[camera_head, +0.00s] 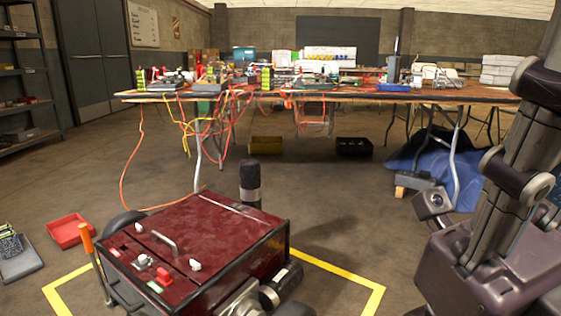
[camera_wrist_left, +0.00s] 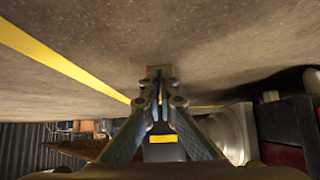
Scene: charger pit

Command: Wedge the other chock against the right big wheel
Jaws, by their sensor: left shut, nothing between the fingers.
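My left gripper (camera_wrist_left: 160,98) is shut and empty in the left wrist view. A small brown block (camera_wrist_left: 158,72), which looks like the chock, lies on the floor just beyond its fingertips; I cannot tell if they touch. A pale grey round part (camera_wrist_left: 235,130), perhaps a big wheel, is to the right of the fingers, beside the red body (camera_wrist_left: 288,118). In the head view the dark red machine (camera_head: 190,240) stands at the lower middle, with a dark wheel (camera_head: 124,222) at its left. Contact between chock and wheel cannot be seen. My right gripper is out of view.
Yellow floor lines (camera_head: 345,277) run around the machine. A red tray (camera_head: 70,231) lies to its left. A long cluttered table (camera_head: 470,95) with hanging cables stands behind. A blue tarp (camera_head: 435,165) is at the right. Open floor lies between machine and table.

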